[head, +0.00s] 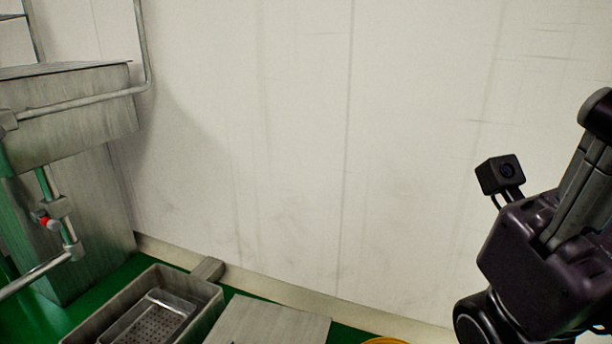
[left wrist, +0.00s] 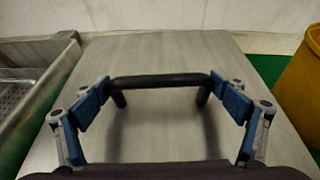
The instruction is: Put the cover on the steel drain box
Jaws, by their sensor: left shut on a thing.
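The steel drain box (head: 213,303) is an open rectangular box at the lower left of the head view, with a perforated tray (head: 150,322) inside. The cover (head: 268,322) is a flat steel plate just right of the box. In the left wrist view the cover (left wrist: 160,50) fills the middle, with a black bar handle (left wrist: 160,82). My left gripper (left wrist: 163,95) is shut on the handle, one blue-padded finger at each end. Whether the cover is raised is unclear. My right gripper (head: 585,160) is at the right of the head view, its fingertips unclear.
A steel machine body (head: 70,110) with pipes stands at the left. A pale wall (head: 300,150) rises behind the box and cover. A yellow bin (left wrist: 302,90) is right of the cover in the left wrist view, near the green floor (left wrist: 262,66).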

